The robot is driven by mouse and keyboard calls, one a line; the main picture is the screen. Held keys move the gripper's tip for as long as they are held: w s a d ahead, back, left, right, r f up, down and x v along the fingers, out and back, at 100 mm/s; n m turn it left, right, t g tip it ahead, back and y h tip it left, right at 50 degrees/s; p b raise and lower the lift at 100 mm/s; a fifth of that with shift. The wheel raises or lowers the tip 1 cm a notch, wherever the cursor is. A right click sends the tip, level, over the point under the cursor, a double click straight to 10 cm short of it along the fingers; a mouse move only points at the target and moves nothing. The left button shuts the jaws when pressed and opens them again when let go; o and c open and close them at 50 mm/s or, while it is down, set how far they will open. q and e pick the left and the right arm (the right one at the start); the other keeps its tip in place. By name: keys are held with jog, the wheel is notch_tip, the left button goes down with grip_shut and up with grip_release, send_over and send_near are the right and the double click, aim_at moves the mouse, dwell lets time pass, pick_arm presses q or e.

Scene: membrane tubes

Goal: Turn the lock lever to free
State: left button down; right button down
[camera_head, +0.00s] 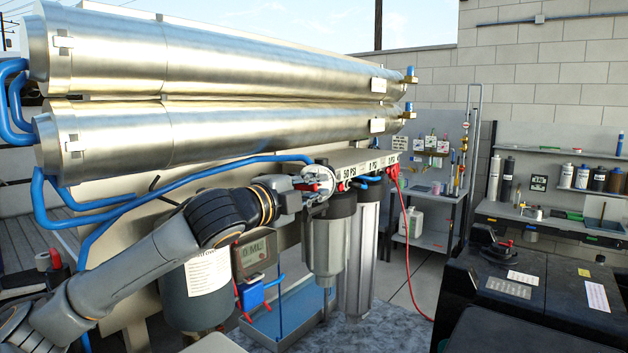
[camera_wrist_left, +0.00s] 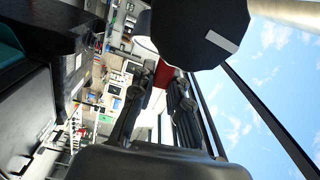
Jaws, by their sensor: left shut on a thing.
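My left gripper (camera_head: 316,184) reaches in from the left to the head of the nearer grey filter housing (camera_head: 328,240), below the steel membrane tubes. A small red lever (camera_head: 312,187) shows at its fingertips, partly hidden by the fingers. In the left wrist view, the fingers of my left gripper (camera_wrist_left: 162,82) are on both sides of a red piece (camera_wrist_left: 164,72), which I take to be the lock lever; the gripper is shut on it. A black round part (camera_wrist_left: 195,32) is just beyond the fingertips. The lever's exact angle is hard to tell.
Two long steel tubes (camera_head: 220,130) run above my left arm. Blue hoses (camera_head: 150,192) pass close over it. A second housing (camera_head: 358,255) stands just to the right, with a red hose (camera_head: 408,240) beyond. A dark bench (camera_head: 540,285) is at the right.

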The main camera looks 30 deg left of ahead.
pick_arm(q)
jog(key=shift+d+f+m, duration=0.1)
jog(key=shift+f+m, duration=0.3)
jog(key=shift+m, duration=0.2)
jog(key=shift+f, duration=0.1)
jog(key=c, duration=1.3)
grip_release()
jog(key=s, duration=0.8)
jog(key=s+a, duration=0.1)
jog(key=s, duration=0.3)
jog(key=shift+s, duration=0.1)
